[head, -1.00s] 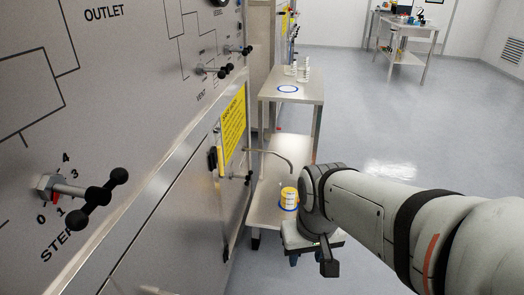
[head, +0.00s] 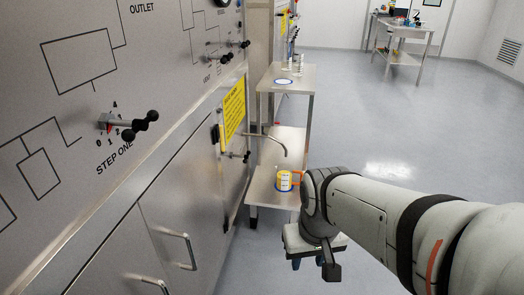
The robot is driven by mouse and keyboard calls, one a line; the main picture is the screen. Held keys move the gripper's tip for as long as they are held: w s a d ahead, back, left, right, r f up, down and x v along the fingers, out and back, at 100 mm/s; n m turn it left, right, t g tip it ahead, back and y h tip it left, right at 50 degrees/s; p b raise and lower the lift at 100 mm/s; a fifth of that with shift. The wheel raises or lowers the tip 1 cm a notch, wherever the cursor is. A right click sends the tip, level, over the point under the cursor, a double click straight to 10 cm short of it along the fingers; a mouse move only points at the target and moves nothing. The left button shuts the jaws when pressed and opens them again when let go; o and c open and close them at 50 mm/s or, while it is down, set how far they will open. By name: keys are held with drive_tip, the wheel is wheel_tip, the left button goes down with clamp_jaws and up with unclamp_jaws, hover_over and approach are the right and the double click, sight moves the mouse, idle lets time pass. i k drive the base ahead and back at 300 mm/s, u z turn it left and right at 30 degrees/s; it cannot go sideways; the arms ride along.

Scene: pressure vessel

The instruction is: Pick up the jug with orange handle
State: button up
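My wrist and arm link hide part of the shelf to the right of the jug.
A bent metal spout (head: 272,140) sticks out from the panel above the lower shelf. The upper shelf (head: 297,76) holds bottles and a blue ring mark. The panel's valve handle (head: 135,124) and door handles (head: 178,250) project on the left. The floor at right is open.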

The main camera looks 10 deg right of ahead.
sight(284, 171)
drive_tip(key=u, duration=0.1)
drive_tip(key=k, duration=0.5)
drive_tip(key=z, duration=0.85)
drive_tip(key=i, duration=2.15)
drive_tip(key=u, duration=0.2)
